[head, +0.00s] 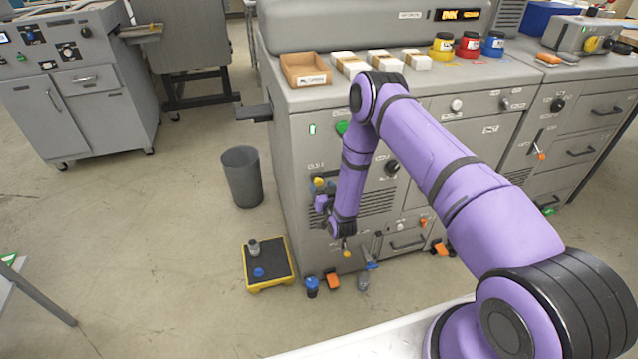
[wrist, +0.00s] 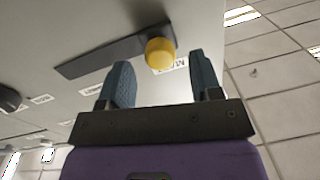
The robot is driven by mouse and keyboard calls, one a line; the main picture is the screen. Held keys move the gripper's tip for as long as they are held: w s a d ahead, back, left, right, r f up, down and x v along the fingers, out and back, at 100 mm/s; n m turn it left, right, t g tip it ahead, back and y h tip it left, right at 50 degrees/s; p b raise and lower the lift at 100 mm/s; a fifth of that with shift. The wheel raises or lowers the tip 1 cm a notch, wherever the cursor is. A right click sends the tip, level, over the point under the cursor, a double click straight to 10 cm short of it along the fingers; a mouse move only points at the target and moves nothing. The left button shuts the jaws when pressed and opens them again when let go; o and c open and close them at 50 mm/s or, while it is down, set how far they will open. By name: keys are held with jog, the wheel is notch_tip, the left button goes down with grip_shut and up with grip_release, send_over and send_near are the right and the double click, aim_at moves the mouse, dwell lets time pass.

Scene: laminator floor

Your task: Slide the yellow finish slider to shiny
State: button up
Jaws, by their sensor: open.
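The yellow slider knob (head: 319,183) is on the machine's front face in the head view, at the left end of a dark track. The wrist view shows the yellow knob (wrist: 160,54) close up at the right end of its dark slanted track (wrist: 100,56). A pale label beside the knob is partly hidden, so I cannot read it in full. My gripper (head: 322,204) is just below the knob in the head view. In the wrist view my gripper (wrist: 160,68) is open, one finger on each side of the knob. I cannot tell whether either finger touches it.
A grey bin (head: 242,178) and a yellow-rimmed black platform (head: 268,265) stand on the floor to the left. Another yellow knob (head: 347,254) sits low on the machine. Orange pedals (head: 333,281) and a blue-topped object (head: 312,287) are on the floor below.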

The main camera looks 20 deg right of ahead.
aim_at(320, 183)
jog(key=shift+w+a, duration=0.1)
jog(key=shift+w, duration=1.5)
